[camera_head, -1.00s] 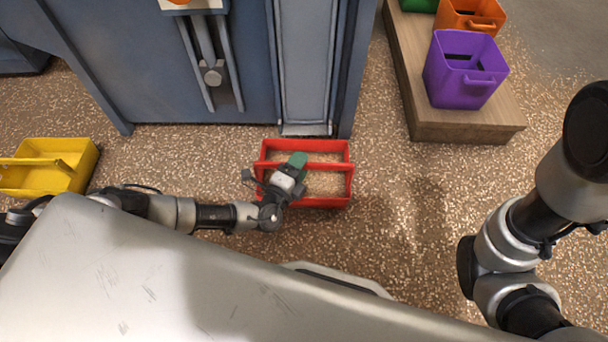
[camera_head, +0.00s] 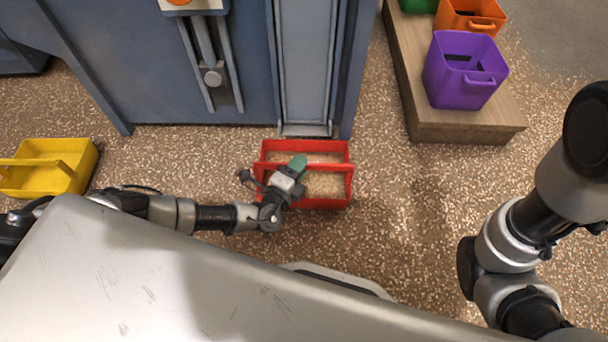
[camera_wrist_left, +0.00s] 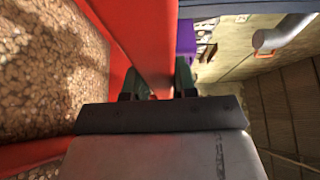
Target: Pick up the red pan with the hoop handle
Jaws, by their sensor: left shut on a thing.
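The red pan with the hoop handle (camera_head: 345,190) is on the floor below the blue machine's narrow channel in the head view. Its handle bar runs across the middle. My left gripper (camera_head: 295,168) is over the pan's left half, at the handle. In the left wrist view the red handle (camera_wrist_left: 150,45) runs between the two dark fingers of my left gripper (camera_wrist_left: 158,82), which are shut on it. Grainy material shows inside the pan. My right arm stands at the right edge of the head view; its gripper is out of view.
A blue machine (camera_head: 170,90) stands right behind the pan. A yellow pan (camera_head: 45,178) with a handle is on the floor at left. A wooden platform (camera_head: 465,130) at upper right bears a purple bin (camera_head: 462,85), an orange bin (camera_head: 470,14) and a green one. Floor right of the pan is clear.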

